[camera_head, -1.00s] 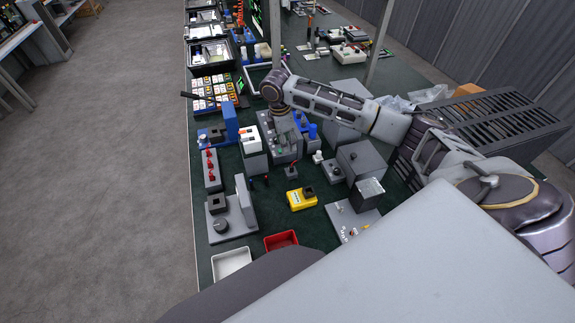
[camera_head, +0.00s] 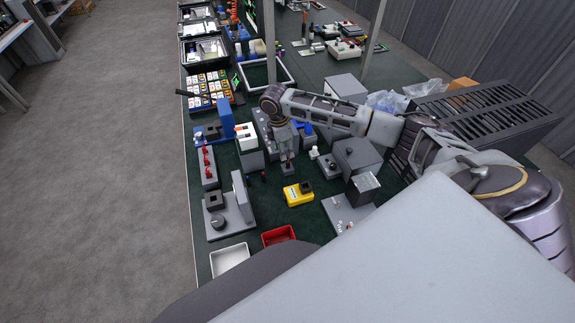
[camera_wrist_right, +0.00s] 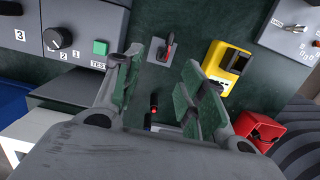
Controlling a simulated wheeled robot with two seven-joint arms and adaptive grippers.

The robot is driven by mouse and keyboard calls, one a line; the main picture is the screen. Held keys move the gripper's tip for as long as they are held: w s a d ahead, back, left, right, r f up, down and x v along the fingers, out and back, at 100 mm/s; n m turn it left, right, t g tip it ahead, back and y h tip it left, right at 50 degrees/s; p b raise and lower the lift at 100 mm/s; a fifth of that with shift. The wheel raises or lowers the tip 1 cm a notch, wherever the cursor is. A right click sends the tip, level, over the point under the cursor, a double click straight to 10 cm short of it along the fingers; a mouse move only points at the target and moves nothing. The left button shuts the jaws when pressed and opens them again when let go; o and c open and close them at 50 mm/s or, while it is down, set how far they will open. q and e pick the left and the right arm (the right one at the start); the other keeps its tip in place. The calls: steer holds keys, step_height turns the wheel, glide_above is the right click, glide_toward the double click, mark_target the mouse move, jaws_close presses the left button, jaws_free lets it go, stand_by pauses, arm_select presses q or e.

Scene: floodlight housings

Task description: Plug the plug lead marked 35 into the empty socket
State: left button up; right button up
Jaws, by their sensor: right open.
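My right gripper (camera_head: 286,165) is open and points down over the green bench top, next to a small grey box with a red lever or plug (camera_wrist_right: 167,48). In the right wrist view its two green-padded fingers (camera_wrist_right: 163,85) stand apart with nothing held between them. A small dark item with a red tip (camera_wrist_right: 153,110) shows below, between the fingers. A yellow unit with a black square part (camera_head: 298,194) stands nearby; it also shows in the wrist view (camera_wrist_right: 221,68). I cannot read a 35 anywhere, nor tell which socket is empty. My left gripper is not in view.
A grey fixture with a knob (camera_head: 230,218) and a panel with red parts (camera_head: 207,165) stand left. A grey box with a green button (camera_wrist_right: 99,47) is close to the gripper.

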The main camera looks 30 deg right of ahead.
mark_target(287, 162)
steer(key=shift+d+f, duration=0.15)
steer(key=shift+f, duration=1.15)
steer(key=shift+s+d+f+p, duration=0.15)
steer(key=shift+f+p, duration=0.05)
steer(key=shift+f, duration=1.1)
steer(key=shift+s+d+f+p, duration=0.1)
steer(key=shift+s+f+p, duration=0.05)
steer(key=shift+f, duration=1.15)
steer(key=c, duration=0.9)
